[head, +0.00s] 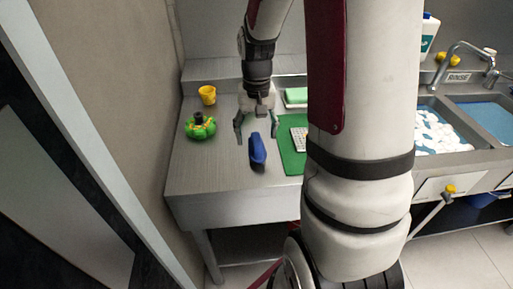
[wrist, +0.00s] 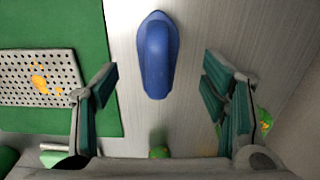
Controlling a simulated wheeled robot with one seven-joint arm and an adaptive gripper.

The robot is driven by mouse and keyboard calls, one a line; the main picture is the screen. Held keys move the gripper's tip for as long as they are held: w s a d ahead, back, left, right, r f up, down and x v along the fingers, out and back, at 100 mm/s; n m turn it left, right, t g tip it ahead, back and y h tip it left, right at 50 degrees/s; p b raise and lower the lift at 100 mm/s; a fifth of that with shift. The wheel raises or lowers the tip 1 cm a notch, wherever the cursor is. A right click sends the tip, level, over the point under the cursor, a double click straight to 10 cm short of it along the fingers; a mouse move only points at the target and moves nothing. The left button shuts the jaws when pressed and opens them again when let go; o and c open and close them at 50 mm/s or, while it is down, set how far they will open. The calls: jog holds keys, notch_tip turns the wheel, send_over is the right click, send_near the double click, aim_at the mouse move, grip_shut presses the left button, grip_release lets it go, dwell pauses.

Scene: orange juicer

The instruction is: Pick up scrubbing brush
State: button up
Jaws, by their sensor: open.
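The scrubbing brush is most likely the blue oblong object (head: 257,149) lying on the steel counter; its bristles do not show. It also shows in the wrist view (wrist: 157,55), at the top middle. My gripper (head: 257,132) is open and empty above the counter. In the head view its fingers hang just behind the blue object. In the wrist view the fingers (wrist: 160,92) stand wide apart, one to each side, with the blue object between and slightly beyond them, touching neither.
A green mat (head: 291,160) with a perforated grater-like plate (wrist: 40,78) lies to the right in the head view. A green and orange round object (head: 200,127) and a yellow cup (head: 207,95) stand left. A green-white sponge (head: 296,97) lies behind. Sinks (head: 440,135) are right.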

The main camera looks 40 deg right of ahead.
aim_at(257, 140)
notch_tip(257, 140, down, 5)
jog(key=shift+d+r, duration=0.15)
jog(key=shift+r, duration=0.05)
jog(key=c, duration=1.3)
jog(key=shift+r, duration=0.5)
jog(key=r, duration=0.2)
jog(key=shift+s+d+r, duration=0.15)
jog(key=shift+s+r, duration=0.25)
jog(key=s+d, duration=0.1)
jog(key=s, duration=0.4)
jog(key=s+d+r, duration=0.1)
jog(key=s, duration=0.4)
jog(key=s+d, duration=0.1)
jog(key=s, duration=0.3)
jog(key=shift+s+d+r, duration=0.15)
jog(key=shift+s, duration=0.25)
